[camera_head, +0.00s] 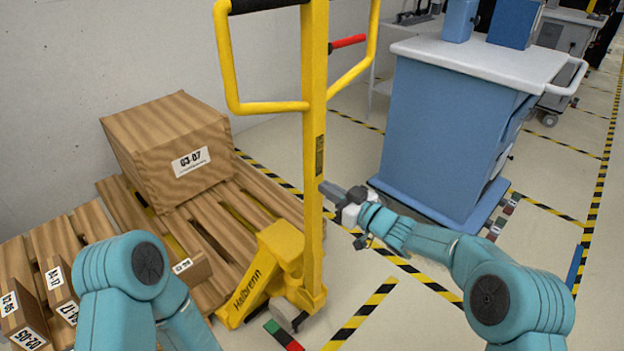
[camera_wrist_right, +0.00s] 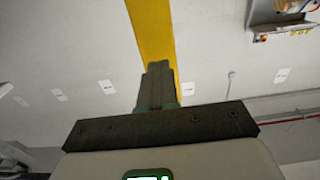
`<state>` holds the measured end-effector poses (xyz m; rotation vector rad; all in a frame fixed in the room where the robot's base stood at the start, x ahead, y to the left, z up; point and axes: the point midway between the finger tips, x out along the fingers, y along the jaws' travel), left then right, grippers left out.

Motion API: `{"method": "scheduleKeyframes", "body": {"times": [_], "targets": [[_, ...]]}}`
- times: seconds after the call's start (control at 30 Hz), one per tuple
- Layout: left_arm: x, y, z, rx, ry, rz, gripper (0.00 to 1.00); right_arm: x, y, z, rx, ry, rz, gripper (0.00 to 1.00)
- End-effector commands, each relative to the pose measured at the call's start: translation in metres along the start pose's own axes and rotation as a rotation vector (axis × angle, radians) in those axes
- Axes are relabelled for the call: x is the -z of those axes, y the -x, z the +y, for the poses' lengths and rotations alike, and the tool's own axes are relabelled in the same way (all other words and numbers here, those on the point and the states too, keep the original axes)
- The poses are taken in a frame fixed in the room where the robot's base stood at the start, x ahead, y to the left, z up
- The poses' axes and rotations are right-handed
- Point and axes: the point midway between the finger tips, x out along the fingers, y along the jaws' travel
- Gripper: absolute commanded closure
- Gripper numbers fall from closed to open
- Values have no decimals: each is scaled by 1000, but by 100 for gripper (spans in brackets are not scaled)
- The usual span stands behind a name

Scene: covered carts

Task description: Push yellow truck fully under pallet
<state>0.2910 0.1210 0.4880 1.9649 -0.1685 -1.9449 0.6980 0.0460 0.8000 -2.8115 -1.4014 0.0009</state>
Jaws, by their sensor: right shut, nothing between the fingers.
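The yellow pallet truck (camera_head: 313,150) stands upright in the middle of the head view, its looped handle at the top and its base marked "Heilbronn" close to the pallet's near side. Yellow fork parts show between the slats of the wooden pallet (camera_head: 205,240), so the forks lie at least partly within it. My right gripper (camera_head: 328,190) is shut and empty at the right side of the truck's mast. In the right wrist view, its closed fingers (camera_wrist_right: 158,85) point at the yellow mast (camera_wrist_right: 152,30); I cannot tell whether they touch. My left arm enters at lower left; its gripper is not visible.
A large cardboard box (camera_head: 165,150) sits on the pallet, with smaller boxes (camera_head: 22,315) at lower left. A blue cart (camera_head: 440,140) with a pale top stands at right. Striped floor tape (camera_head: 362,312) crosses the open floor. A wall lies behind the pallet.

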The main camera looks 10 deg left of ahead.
Motion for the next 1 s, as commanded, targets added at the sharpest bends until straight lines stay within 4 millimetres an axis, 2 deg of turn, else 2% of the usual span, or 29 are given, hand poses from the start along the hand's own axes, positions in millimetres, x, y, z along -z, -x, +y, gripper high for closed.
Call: {"method": "scheduleKeyframes", "body": {"times": [0.57,0.73,1.0], "targets": [[0,9,3,0,0,0,100,1,-41,-1,1,1,0,100],[0,5,2,0,0,0,100,0,-32,0,0,1,1,100],[0,0,0,0,0,0,100,-1,-1,1,-1,0,-2,100]]}}
